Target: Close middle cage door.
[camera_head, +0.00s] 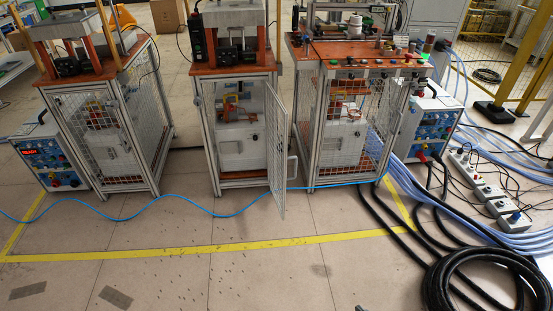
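The middle cage (205,150) stands between two similar cages, under an orange-brown top. Its mesh door (277,150) is hinged on the right side and stands open, swung out toward me. The cage front is uncovered, and a white unit (238,150) with orange and yellow parts shows inside. Neither of my grippers is in view. A small dark shape at the bottom edge is too cut off to identify.
A left cage (95,130) and a right cage (345,130) flank the middle one. A blue hose (150,214) crosses the floor in front, passing near the open door. Black cables (470,270) coil at lower right. The floor in front is mostly clear, with yellow tape (200,250).

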